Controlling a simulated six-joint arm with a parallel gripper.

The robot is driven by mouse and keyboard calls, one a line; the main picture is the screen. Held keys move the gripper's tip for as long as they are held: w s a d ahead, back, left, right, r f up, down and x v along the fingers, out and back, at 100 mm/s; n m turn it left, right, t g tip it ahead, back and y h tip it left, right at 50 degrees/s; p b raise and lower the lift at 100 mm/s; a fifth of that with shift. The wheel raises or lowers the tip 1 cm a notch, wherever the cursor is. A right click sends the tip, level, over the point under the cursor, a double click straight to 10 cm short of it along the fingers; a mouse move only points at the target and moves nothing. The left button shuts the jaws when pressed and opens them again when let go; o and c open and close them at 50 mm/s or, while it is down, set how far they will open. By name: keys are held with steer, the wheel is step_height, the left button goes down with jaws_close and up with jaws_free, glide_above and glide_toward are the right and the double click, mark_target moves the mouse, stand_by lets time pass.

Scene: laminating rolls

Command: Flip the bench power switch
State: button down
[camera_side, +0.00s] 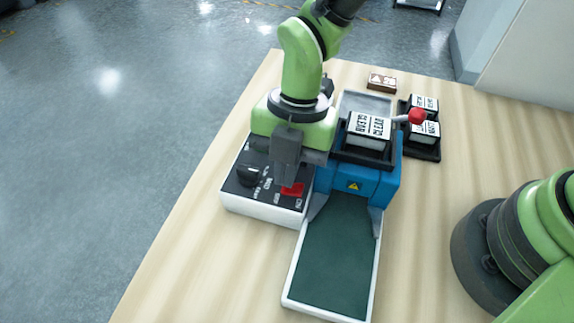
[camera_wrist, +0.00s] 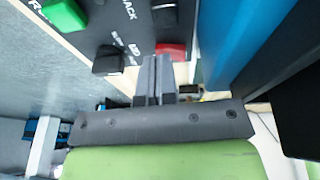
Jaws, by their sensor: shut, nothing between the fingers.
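A control box (camera_side: 262,210) with a black top and white sides carries a red switch (camera_side: 293,189), which sits at its right front corner. The red switch also shows in the wrist view (camera_wrist: 172,48). My gripper (camera_side: 286,182) is shut and empty, with its fingers pointing down over the panel close to the red switch. In the wrist view my fingertips (camera_wrist: 154,60) overlap the near edge of the red switch; whether they touch it I cannot tell. The switch's tilt is not clear.
A black knob (camera_side: 248,175) sits left on the panel. A green button (camera_wrist: 64,14) shows in the wrist view. A blue laminator (camera_side: 372,184) with a green feed bed (camera_side: 335,255) stands right beside the box. A red-tipped lever (camera_side: 417,116) sticks out at right.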

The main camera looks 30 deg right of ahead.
steer(key=shift+s+d+f+g, duration=0.2)
steer(key=shift+s+d+g, duration=0.1)
steer(key=shift+s+d, duration=0.25)
steer(key=r, duration=0.1)
steer(key=w+a+r, duration=0.1)
steer(key=r, duration=0.2)
steer(key=shift+w+a+r, duration=0.1)
steer(key=shift+w+a, duration=0.15)
steer(key=shift+w, duration=0.05)
steer(key=w+r, duration=0.3)
steer(key=r, duration=0.6)
steer(key=shift+w+d+r, duration=0.2)
steer(key=shift+d+r, duration=0.1)
steer(key=s+d+r+m+t, duration=0.1)
steer(key=d+r+m+t, duration=0.2)
steer(key=d+r+m, duration=0.55)
steer(key=s+d+r+m+t, duration=0.1)
steer(key=s+d+m+t, duration=0.2)
steer(key=s+d+m, duration=0.3)
steer(key=s+d+r+m+t, duration=0.1)
steer(key=s+d+m+t, duration=0.2)
steer(key=s+d+m, duration=0.4)
steer(key=m, duration=0.9)
steer(key=shift+s+m+t+h, duration=0.3)
steer(key=shift+s+m, duration=0.05)
steer(key=shift+s, duration=0.05)
